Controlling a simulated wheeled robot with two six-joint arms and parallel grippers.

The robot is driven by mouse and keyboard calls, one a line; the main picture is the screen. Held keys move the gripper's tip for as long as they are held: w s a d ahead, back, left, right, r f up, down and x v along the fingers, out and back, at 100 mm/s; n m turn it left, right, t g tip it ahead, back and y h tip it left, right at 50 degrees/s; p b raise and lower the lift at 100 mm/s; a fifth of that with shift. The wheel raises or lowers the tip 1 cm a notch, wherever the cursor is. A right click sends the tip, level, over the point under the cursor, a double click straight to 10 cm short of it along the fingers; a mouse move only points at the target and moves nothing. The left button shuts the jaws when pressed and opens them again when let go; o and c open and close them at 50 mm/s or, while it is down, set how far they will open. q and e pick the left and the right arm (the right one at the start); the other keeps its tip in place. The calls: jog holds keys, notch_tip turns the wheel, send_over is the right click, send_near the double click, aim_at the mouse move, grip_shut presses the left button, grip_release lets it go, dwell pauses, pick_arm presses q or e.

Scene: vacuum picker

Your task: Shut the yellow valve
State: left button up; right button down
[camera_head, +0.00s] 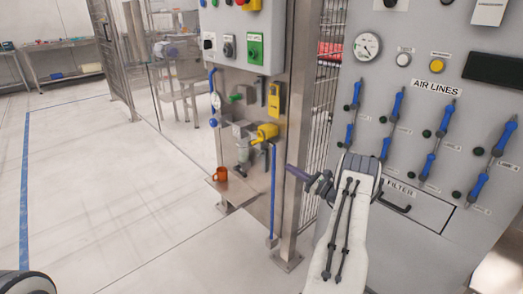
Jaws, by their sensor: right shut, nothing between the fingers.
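The yellow valve (266,132) is fitted on the pipework of the grey panel, left of the steel post. A blue pipe (273,185) runs down below it. Its exact handle angle is too small to tell. My right gripper (292,172) reaches in from the right, in front of the steel post. It is shut and empty, with its dark fingers pointing left. It appears below and to the right of the yellow valve, apart from it in the picture. My left gripper is not in view.
An orange mug (221,174) stands on a small ledge below the valve. A steel post (291,220) stands beside the right gripper. The grey AIR LINES panel (420,70) with several blue handles is at the right. The floor (110,200) at left is clear.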

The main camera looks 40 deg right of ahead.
jog(key=b, duration=0.1)
send_near(257, 141)
jog(key=w+f, duration=0.4)
jog(key=w+r, duration=0.2)
jog(key=r, duration=0.1)
jog(key=shift+w+a, duration=0.15)
jog(key=shift+w, duration=0.25)
jog(key=shift+r+g+p, duration=0.45)
jog(key=shift+g+p, duration=0.25)
jog(key=shift+p, duration=0.15)
